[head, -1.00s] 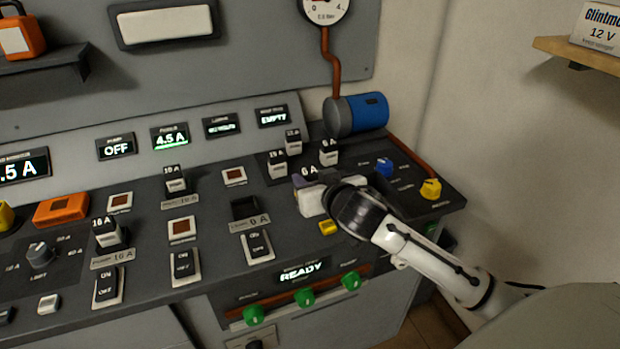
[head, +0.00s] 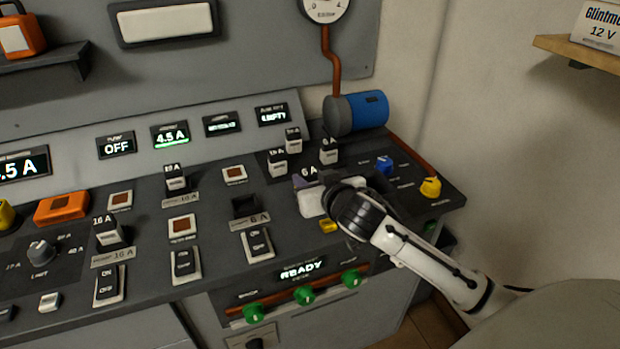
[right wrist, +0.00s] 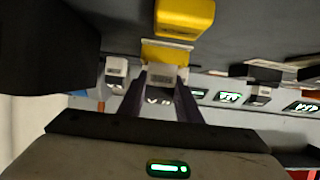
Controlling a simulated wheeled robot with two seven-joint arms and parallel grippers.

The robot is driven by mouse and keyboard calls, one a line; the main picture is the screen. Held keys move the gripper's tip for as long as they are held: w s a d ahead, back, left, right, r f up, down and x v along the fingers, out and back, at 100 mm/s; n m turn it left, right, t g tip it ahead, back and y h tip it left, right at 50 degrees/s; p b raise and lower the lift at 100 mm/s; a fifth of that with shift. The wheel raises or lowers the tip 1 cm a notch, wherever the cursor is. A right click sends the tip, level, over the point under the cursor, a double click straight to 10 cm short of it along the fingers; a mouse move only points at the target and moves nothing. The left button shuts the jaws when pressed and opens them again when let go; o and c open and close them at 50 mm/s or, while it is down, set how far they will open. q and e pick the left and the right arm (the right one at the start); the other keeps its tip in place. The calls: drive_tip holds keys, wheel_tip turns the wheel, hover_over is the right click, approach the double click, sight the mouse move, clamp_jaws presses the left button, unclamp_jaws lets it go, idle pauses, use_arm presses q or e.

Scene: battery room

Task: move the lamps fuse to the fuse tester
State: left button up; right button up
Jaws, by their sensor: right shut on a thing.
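My right gripper (head: 309,182) is shut on the lamps fuse (head: 308,171), marked 6 A, over the right part of the console. In the right wrist view the purple fingers (right wrist: 160,100) hold the fuse's dark cap (right wrist: 158,101) with its pale body beyond. The empty lamps socket (head: 245,206), labelled 6 A, lies to the left of the gripper. A display (head: 271,115) at the back reads EMPTY and seems to belong to the fuse tester. The tester's slot is not clearly seen; my gripper covers that area. My left gripper is not in view.
Several upright fuses stand close behind the gripper, including a 6 A one (head: 328,151). A yellow block (head: 328,226) sits just in front. Blue (head: 384,165) and yellow (head: 430,187) knobs are to the right.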

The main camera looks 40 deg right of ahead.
drive_tip(key=shift+f, duration=0.3)
drive_tip(key=o, duration=0.8)
drive_tip(key=shift+p+v, duration=0.85)
drive_tip(key=shift+v, duration=0.6)
drive_tip(key=shift+p+v, duration=1.4)
drive_tip(key=shift+v, duration=2.7)
